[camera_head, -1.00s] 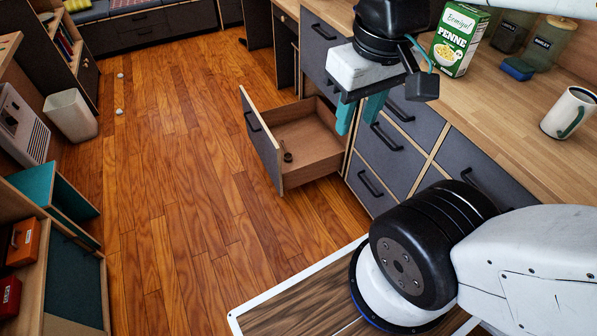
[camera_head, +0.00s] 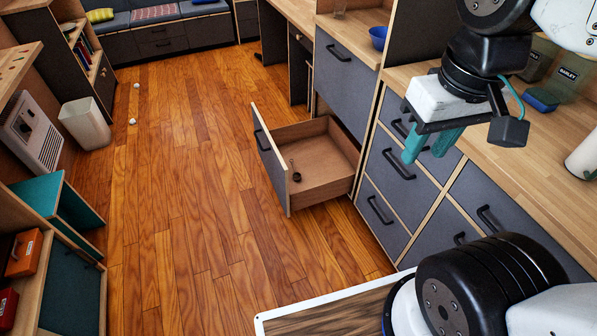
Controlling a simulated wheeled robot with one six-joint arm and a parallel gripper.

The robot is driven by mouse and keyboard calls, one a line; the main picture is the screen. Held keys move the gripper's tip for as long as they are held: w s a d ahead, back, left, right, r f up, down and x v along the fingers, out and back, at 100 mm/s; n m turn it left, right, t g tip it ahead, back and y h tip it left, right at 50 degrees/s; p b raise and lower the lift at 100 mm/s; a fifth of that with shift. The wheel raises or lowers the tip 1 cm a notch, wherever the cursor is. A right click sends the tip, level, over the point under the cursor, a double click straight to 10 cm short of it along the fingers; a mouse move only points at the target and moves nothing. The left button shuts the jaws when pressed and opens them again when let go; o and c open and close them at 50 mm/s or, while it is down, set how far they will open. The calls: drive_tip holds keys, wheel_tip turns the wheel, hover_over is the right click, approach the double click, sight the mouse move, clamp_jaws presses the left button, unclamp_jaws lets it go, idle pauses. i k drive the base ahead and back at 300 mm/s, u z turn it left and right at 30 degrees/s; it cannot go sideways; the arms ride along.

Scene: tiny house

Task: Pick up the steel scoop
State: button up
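A small dark object that looks like the scoop (camera_head: 295,174) lies in the open drawer (camera_head: 330,172), near its front left side. It is too small for me to tell its metal or exact shape. My gripper (camera_head: 430,145) has two teal fingers pointing down, with a gap between them and nothing held. It is above and to the right of the drawer, in front of the closed drawer fronts, well apart from the scoop.
A white bin (camera_head: 86,123) stands at the far left.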

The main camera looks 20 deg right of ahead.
sight(297, 177)
drive_tip(key=i, duration=1.95)
drive_tip(key=u, duration=0.25)
